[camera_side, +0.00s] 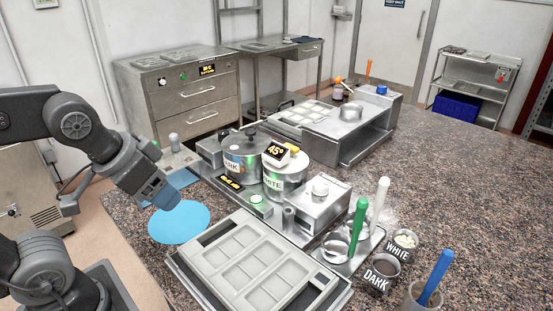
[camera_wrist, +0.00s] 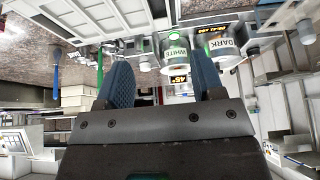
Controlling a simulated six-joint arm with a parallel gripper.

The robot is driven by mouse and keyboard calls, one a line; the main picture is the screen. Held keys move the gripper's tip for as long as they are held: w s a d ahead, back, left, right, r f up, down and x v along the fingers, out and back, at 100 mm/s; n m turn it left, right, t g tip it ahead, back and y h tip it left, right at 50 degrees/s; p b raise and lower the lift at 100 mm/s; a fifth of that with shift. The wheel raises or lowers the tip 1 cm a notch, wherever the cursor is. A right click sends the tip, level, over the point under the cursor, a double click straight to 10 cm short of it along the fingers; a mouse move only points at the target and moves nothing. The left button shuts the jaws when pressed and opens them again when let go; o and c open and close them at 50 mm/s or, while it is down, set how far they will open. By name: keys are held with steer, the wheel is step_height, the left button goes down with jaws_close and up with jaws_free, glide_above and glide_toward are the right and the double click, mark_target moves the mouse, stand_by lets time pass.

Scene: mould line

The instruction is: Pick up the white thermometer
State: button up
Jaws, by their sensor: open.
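The white thermometer (camera_side: 276,154) is a small white box with a dark display reading 45° in yellow. It sits at the top of the metal pot labelled WHITE (camera_side: 283,184). My gripper (camera_side: 166,196) is to the left of the pots, over the blue round mat, open and apart from the thermometer. In the wrist view the picture is inverted; the blue fingers of my gripper (camera_wrist: 160,60) stand apart with nothing held. The thermometer's display (camera_wrist: 179,79) shows between them in the distance, beneath the WHITE pot (camera_wrist: 176,52).
The DARK pot (camera_side: 240,155) stands close beside the WHITE pot. A grey mould tray (camera_side: 258,262) lies in front. Cups and upright green, white and blue tools stand at right. A blue round mat (camera_side: 180,222) lies at left. The granite counter (camera_side: 455,185) is clear at far right.

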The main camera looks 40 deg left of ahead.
steer(key=shift+c, duration=0.4)
step_height(320, 180, up, 6)
steer(key=r+m+g, duration=0.1)
steer(key=m+g, duration=0.5)
steer(key=m, duration=1.2)
glide_above(276, 151)
step_height(276, 151, down, 14)
steer(key=shift+f, duration=0.15)
steer(key=shift+c, duration=0.2)
